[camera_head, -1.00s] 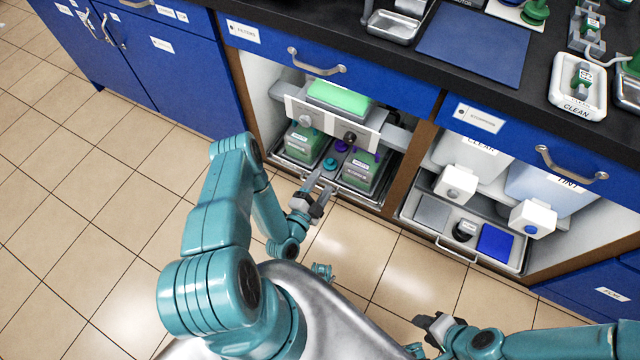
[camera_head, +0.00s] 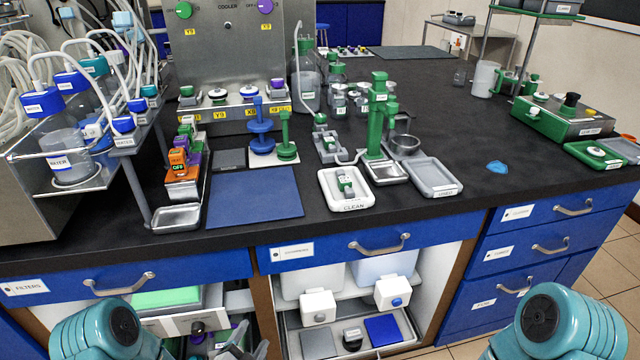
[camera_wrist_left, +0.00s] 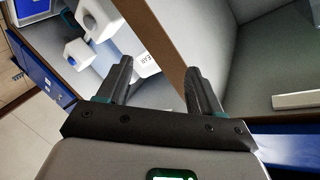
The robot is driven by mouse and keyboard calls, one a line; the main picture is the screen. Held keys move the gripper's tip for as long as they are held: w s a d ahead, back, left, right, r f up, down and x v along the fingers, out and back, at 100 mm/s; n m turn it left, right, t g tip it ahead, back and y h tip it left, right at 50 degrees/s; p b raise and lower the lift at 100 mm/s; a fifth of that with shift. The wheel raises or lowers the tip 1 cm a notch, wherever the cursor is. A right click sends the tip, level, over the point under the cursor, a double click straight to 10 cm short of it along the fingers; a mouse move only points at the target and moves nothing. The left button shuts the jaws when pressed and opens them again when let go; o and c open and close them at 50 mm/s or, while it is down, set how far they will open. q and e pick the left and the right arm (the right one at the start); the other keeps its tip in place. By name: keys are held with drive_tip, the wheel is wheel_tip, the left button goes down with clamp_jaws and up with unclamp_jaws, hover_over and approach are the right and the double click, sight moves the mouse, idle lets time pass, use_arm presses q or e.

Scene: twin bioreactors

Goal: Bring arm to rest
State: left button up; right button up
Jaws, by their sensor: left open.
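My left gripper (camera_head: 240,347) shows at the bottom of the head view, in front of the open cabinet below the counter. In the left wrist view its two dark fingers (camera_wrist_left: 160,88) are apart with nothing between them. Past the fingers is the cabinet's brown upright panel (camera_wrist_left: 158,35). My left arm's teal joint covers part of the lower left of the head view. My right arm's teal joint is at the lower right; its gripper is out of the picture.
The open cabinet holds white-tapped containers (camera_head: 318,306) over a tray with a blue pad (camera_head: 383,329). Above are blue drawers (camera_head: 350,245) with protruding handles. The black counter (camera_head: 450,150) carries a blue mat (camera_head: 255,197), a CLEAN tray (camera_head: 345,204) and green stands.

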use_arm(q)
drive_tip(key=s+d+f+n+g, duration=0.3)
drive_tip(key=s+n+g, duration=0.4)
drive_tip(key=s, duration=0.5)
drive_tip(key=s+d+f+n+g, duration=0.3)
drive_tip(key=s+n+g, duration=0.45)
drive_tip(key=s, duration=0.35)
wheel_tip(320, 180, up, 18)
drive_tip(key=p, duration=1.9)
drive_tip(key=shift+a+m+h, duration=0.25)
drive_tip(key=shift+m+h, duration=0.1)
drive_tip(key=shift+h, duration=0.05)
drive_tip(key=shift+f, duration=0.15)
drive_tip(key=shift+s+a, duration=0.1)
